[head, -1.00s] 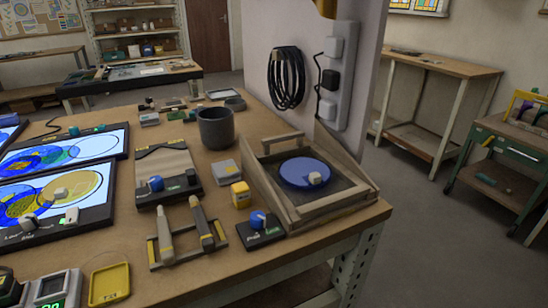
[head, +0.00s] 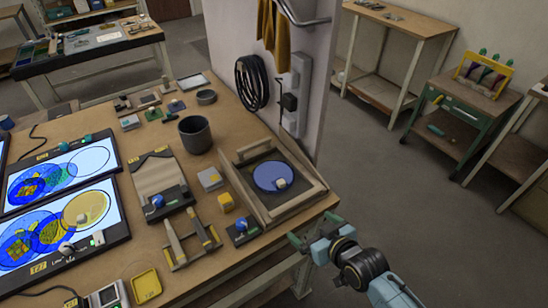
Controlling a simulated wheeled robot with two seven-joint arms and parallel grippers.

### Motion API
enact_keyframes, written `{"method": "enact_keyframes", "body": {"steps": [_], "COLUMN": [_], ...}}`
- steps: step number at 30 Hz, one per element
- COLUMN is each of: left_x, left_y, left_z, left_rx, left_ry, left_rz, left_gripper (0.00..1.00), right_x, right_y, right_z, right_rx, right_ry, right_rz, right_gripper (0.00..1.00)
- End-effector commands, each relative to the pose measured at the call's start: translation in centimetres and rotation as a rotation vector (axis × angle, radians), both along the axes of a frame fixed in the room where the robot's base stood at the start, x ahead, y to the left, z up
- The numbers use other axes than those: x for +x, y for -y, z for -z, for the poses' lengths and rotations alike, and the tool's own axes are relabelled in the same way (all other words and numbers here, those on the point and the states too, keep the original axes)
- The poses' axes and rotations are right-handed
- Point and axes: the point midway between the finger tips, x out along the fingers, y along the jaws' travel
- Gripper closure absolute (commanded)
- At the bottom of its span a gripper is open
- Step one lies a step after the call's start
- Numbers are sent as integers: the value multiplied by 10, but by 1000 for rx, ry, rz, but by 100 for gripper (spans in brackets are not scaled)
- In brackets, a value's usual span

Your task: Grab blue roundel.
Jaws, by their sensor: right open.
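The blue roundel (head: 266,178) is a flat blue disc. It lies in a wooden-framed tray (head: 258,213) at the right corner of the workbench, with a small pale knob on top of it. My right gripper (head: 309,242) comes in from the lower right. It is open and empty, beyond the bench's right edge, below and to the right of the tray and apart from the roundel. My left gripper is not in view.
A dark grey pot (head: 195,136) stands behind and left of the tray. A yellow block (head: 226,203) and a small blue-knobbed box (head: 243,231) sit left of the tray. Lit panels (head: 62,170) fill the bench's left. A post with a black cable coil (head: 252,84) rises behind the tray.

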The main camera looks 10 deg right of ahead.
Motion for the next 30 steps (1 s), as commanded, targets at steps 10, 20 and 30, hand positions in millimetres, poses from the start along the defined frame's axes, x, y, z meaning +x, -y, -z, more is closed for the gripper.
{"method": "enact_keyframes", "body": {"steps": [10, 20, 30], "left_x": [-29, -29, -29], "left_y": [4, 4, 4], "left_z": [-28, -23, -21], "left_rx": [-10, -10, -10], "left_ry": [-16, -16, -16], "left_rz": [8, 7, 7], "left_gripper": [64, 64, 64], "right_x": [23, 73, 94], "right_y": [-10, -24, -31], "right_z": [-67, -44, -35], "right_rx": [42, 43, 41], "right_ry": [115, 116, 114], "right_rz": [-11, -10, -11], "right_gripper": [0, 0, 0]}}
